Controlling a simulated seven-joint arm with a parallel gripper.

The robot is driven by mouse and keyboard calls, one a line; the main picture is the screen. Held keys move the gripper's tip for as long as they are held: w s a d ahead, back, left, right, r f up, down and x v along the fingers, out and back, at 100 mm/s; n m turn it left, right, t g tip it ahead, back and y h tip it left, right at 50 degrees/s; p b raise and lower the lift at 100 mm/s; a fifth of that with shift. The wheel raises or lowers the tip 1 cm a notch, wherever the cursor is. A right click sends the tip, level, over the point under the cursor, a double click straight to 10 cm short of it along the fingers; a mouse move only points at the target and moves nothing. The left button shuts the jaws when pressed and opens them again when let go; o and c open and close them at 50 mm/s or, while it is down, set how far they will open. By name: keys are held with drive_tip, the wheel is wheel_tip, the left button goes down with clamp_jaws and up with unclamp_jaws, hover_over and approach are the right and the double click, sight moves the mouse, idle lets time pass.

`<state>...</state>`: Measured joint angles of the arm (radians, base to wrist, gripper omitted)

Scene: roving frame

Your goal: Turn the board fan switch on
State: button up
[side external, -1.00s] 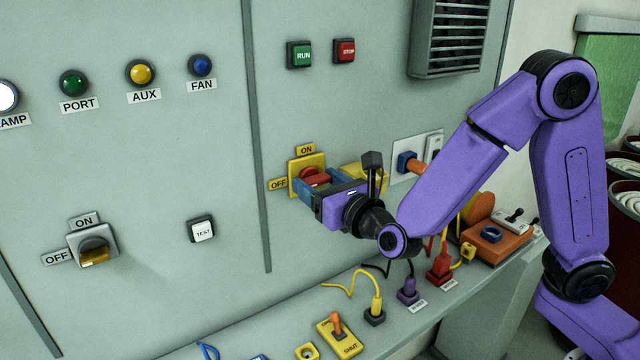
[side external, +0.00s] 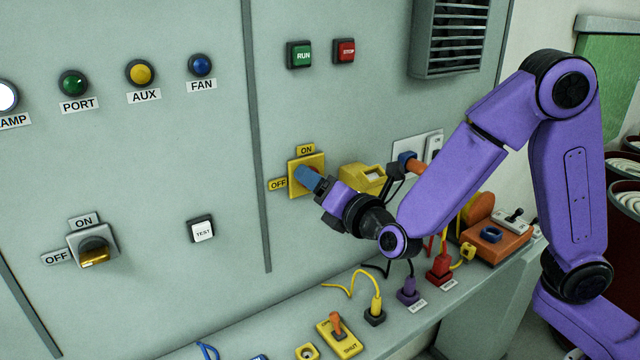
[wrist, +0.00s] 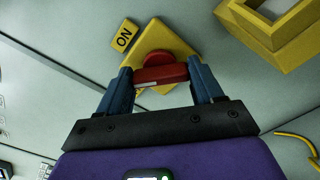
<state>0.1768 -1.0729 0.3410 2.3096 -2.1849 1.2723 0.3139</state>
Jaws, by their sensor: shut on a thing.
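The rotary switch on the panel has a yellow square plate (side external: 317,162) with an ON label (side external: 306,149) above it and an OFF label (side external: 278,184) at its left. Its red handle (wrist: 160,74), with a pale stripe, shows in the wrist view between the blue fingers of my gripper (wrist: 162,83). My gripper is shut on this handle, one finger at each end. In the side external view, my gripper (side external: 311,180) hides the handle. The FAN lamp (side external: 201,66) is dark blue and does not look lit.
A yellow box-like fitting (side external: 362,178) juts from the panel just right of the switch. A grey switch (side external: 93,244) and a TEST button (side external: 201,229) are at the lower left. Plugs and cables stand on the ledge (side external: 410,325) below. Clear panel lies left of my gripper.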

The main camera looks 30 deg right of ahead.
drive_tip(key=shift+f+m, duration=0.1)
drive_tip(key=shift+m, duration=4.8)
drive_tip(key=o, duration=1)
drive_tip(key=shift+o, duration=0.2)
drive_tip(key=s, duration=1.7)
drive_tip(key=shift+s, duration=0.25)
drive_tip(key=shift+d, duration=0.1)
